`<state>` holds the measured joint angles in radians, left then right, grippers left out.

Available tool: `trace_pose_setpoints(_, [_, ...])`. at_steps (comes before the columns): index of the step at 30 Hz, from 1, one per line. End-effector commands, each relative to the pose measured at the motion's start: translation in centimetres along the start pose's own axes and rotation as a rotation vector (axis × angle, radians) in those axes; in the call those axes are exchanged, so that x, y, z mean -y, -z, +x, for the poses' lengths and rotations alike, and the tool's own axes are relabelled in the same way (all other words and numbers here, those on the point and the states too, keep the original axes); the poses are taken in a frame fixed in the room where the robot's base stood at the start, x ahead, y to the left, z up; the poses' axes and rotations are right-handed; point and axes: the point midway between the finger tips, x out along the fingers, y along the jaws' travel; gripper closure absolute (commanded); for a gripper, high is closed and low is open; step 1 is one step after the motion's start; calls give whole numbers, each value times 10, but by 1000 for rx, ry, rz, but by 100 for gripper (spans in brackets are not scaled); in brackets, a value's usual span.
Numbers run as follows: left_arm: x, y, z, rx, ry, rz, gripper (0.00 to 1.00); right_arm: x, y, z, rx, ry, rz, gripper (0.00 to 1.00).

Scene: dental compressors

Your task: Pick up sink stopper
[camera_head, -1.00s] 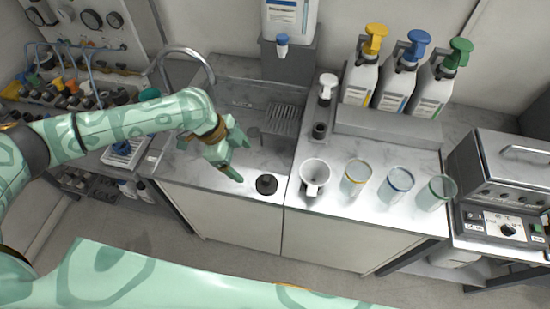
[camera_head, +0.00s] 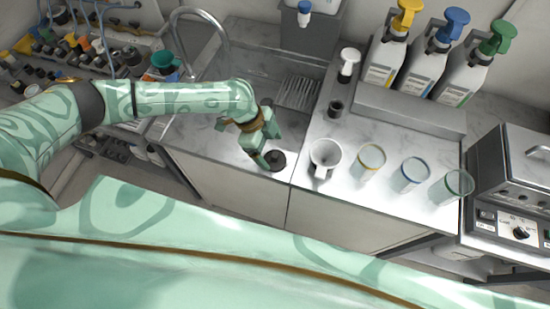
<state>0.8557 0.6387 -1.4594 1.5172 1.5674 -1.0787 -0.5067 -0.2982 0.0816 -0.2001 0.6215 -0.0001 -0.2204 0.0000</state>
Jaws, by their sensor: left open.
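The black round sink stopper (camera_head: 277,161) lies near the front edge of the marble counter, left of the white mug. My left gripper (camera_head: 268,150) is open, with its fingers pointing down beside and partly above the stopper. One finger overlaps the stopper's left side in the picture. I cannot tell whether it touches the stopper. The jaws hold nothing that I can see. My right gripper is not in view.
A white mug (camera_head: 325,155) and cups with yellow (camera_head: 369,163), blue (camera_head: 409,177) and green (camera_head: 454,187) rims stand right of the stopper. A curved faucet (camera_head: 205,17) rises behind my left arm. Pump bottles (camera_head: 441,70) stand at the back on a grey ledge.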

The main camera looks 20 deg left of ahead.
Motion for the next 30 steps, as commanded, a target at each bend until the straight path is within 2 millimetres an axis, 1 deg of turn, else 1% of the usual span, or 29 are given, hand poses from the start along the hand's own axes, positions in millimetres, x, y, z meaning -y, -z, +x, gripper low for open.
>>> trace_pose_setpoints(1, [0,-1,11,1,-3,0,17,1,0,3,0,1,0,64])
trace_pose_setpoints(3, [0,-1,23,0,-3,-2,17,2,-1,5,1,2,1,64])
trace_pose_setpoints(6, [0,-2,37,1,-2,-2,17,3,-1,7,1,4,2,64])
trace_pose_setpoints(9, [1,-2,42,2,-1,-1,17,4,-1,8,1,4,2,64])
trace_pose_setpoints(15, [1,-1,42,1,0,-1,17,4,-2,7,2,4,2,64])
trace_pose_setpoints(17, [1,-1,42,1,0,-1,34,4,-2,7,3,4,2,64])
trace_pose_setpoints(18, [1,-1,42,1,0,-1,45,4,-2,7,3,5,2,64])
trace_pose_setpoints(20, [1,-1,41,1,0,-1,62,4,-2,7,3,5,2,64])
trace_pose_setpoints(21, [1,-1,41,1,0,-1,66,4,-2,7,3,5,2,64])
trace_pose_setpoints(30, [1,-1,40,1,0,-1,66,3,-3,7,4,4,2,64])
